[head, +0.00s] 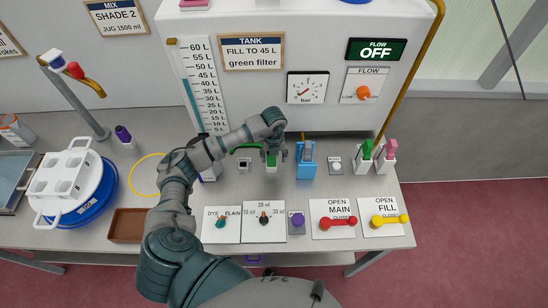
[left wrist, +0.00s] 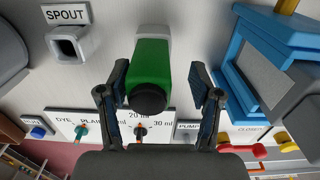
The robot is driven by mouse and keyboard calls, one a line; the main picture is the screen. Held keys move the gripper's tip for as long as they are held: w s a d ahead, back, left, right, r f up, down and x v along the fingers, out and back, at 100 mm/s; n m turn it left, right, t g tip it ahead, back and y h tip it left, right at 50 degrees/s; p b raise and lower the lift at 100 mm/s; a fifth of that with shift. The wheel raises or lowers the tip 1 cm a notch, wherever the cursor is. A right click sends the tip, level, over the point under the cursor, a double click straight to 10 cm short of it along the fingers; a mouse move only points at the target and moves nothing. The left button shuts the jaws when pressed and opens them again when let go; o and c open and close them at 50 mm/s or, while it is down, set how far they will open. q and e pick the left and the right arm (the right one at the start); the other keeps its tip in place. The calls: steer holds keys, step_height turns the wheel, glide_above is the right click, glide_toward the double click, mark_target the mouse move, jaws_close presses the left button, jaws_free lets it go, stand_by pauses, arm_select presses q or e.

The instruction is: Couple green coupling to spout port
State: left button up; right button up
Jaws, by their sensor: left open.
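The green coupling (left wrist: 150,75) stands in the middle of the left wrist view, with a dark round end towards the camera and a pale grey piece behind it. In the head view it shows as a small green block (head: 271,161) under the gripper. My left gripper (left wrist: 158,88) is open, with one finger on each side of the coupling and visible gaps between; it also shows in the head view (head: 277,152). The spout port (left wrist: 72,46) is a grey square socket with a dark opening, left of the coupling under the SPOUT label; it shows in the head view (head: 244,165). My right gripper is out of view.
A blue holder (head: 306,160) stands close right of the gripper. Green (head: 366,149) and pink (head: 390,149) pieces stand in white holders farther right. A dial panel (head: 264,220) and red valve handle (head: 338,221) lie in front. The tank (head: 300,60) rises behind.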

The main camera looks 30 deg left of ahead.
arm_select(q)
steer(key=shift+a+f, duration=0.5)
steer(key=shift+a, duration=0.45)
steer(key=shift+c, duration=0.9)
steer(key=c, duration=0.8)
steer(key=shift+d, duration=0.35)
jaws_close()
steer(key=shift+d, duration=0.25)
steer(key=shift+a+r, duration=0.3)
steer(key=shift+r, duration=0.2)
step_height(320, 180, up, 3)
steer(key=shift+f+b, duration=0.2)
steer(key=shift+b, duration=0.45)
steer(key=s+d+b, duration=0.1)
steer(key=s+d, duration=0.1)
steer(key=s, duration=0.5)
steer(key=s+d+r+b, duration=0.1)
steer(key=s+d, duration=0.1)
steer(key=s, duration=0.6)
steer(key=shift+s+d+r+b, duration=0.15)
steer(key=shift+d+r+b, duration=0.15)
steer(key=shift+d, duration=0.1)
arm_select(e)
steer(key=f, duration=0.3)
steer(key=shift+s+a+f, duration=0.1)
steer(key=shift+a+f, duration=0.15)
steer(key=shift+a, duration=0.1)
